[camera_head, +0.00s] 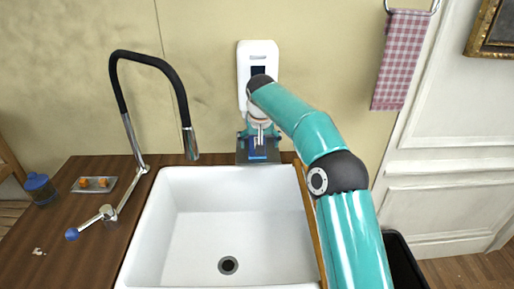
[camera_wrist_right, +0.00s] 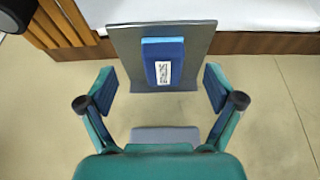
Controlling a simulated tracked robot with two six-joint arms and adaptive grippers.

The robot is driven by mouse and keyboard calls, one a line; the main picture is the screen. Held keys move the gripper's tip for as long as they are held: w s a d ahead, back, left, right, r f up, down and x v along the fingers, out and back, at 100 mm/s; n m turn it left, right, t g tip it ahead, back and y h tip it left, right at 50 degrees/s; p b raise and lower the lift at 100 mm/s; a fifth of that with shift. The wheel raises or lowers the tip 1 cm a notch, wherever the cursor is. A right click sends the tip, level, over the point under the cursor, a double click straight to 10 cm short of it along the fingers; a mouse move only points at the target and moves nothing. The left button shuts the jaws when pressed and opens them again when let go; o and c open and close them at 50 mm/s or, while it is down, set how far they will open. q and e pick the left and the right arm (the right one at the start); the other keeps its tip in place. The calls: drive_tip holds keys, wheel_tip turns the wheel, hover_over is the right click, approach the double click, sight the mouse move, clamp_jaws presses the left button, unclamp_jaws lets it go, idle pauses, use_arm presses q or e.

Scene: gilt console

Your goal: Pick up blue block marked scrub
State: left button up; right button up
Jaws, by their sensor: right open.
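A blue block (camera_wrist_right: 164,64) with a lighter blue top edge and a white label lies on a dark grey plate (camera_wrist_right: 120,42) in the right wrist view. The label's print is too small to read surely. In the head view the block (camera_head: 258,155) shows on the plate (camera_head: 242,156) behind the sink, partly covered by my gripper. My right gripper (camera_wrist_right: 160,80) is open and empty, its fingers apart on either side of the block in the picture, with no contact visible. It also shows in the head view (camera_head: 258,138), above the plate. My left gripper is in neither view.
A white sink (camera_head: 180,230) fills the front middle. A black tap (camera_head: 150,60) arches at its left, and a white dispenser (camera_head: 243,62) hangs on the wall behind my right arm. A blue-lidded jar (camera_head: 42,190) and a small tray (camera_head: 110,184) stand on the wooden counter (camera_head: 75,245).

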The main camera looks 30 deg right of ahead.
drive_tip(key=shift+w+p+x, duration=0.15)
drive_tip(key=shift+p+x, duration=0.25)
drive_tip(key=shift+x, duration=0.9)
drive_tip(key=shift+w+p+x, duration=0.1)
drive_tip(key=shift+p+x, duration=0.3)
drive_tip(key=shift+x, duration=0.95)
drive_tip(key=shift+a+r, duration=0.1)
drive_tip(key=shift+r, duration=0.05)
drive_tip(key=c, duration=1.3)
drive_tip(key=shift+c, duration=0.2)
drive_tip(key=shift+s+a+r+b, duration=0.1)
drive_tip(key=shift+s+r+b, duration=0.05)
drive_tip(key=shift+r+b, duration=0.25)
wheel_tip(320, 180, up, 6)
drive_tip(key=p, duration=0.2)
drive_tip(key=s+a+b, duration=0.5)
drive_tip(key=s+b, duration=0.1)
drive_tip(key=s, duration=0.2)
drive_tip(key=s+a+b, duration=0.5)
drive_tip(key=s+b, duration=0.1)
drive_tip(key=s, duration=0.2)
drive_tip(key=shift+s, duration=0.4)
